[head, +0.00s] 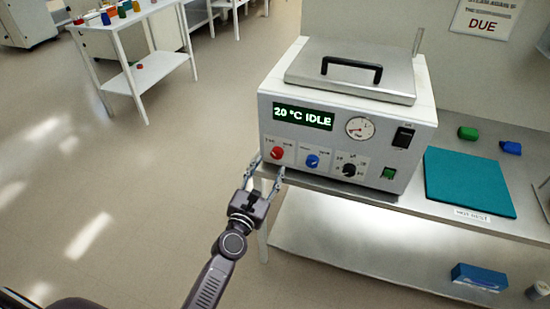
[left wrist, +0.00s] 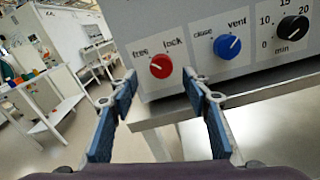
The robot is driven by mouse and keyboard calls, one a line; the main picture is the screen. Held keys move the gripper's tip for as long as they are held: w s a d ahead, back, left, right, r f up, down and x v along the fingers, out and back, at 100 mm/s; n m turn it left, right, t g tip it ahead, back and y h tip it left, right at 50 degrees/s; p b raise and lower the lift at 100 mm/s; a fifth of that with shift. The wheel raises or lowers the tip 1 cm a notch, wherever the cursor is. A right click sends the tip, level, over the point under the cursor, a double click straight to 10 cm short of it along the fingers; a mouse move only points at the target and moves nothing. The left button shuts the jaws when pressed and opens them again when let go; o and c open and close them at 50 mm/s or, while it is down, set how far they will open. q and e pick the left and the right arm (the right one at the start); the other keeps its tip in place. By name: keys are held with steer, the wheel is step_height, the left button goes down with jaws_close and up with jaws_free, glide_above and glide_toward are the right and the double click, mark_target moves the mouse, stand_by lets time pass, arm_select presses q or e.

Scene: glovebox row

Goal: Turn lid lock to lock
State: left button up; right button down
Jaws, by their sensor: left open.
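The red lid lock knob (head: 277,153) is at the lower left of the white machine's (head: 345,192) front panel. In the left wrist view the red knob (left wrist: 161,68) sits between labels that look like "free" on its left and "lock" on its right; its pointer direction is hard to tell. My left gripper (head: 266,170) is open and empty, just in front of and slightly below the knob. In the left wrist view its fingers (left wrist: 163,88) stand to either side of and below the knob, apart from it. The grey lid (head: 350,70) with a black handle is down. My right gripper is not in view.
A blue knob (head: 312,161) labelled "vent" and a black minute dial (head: 349,170) sit to the right of the red knob. The display (head: 303,116) reads "20 °C IDLE". The metal bench (head: 400,202) edge lies below the panel. A teal mat (head: 467,182) lies right.

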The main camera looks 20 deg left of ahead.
mark_target(276, 156)
arm_select(q)
steer(key=w, duration=0.5)
steer(key=shift+d, duration=0.2)
steer(key=shift+w, duration=0.45)
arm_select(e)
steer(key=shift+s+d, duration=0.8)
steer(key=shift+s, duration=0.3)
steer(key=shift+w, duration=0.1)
arm_select(q)
steer(key=c, duration=1.2)
steer(key=shift+o, duration=0.2)
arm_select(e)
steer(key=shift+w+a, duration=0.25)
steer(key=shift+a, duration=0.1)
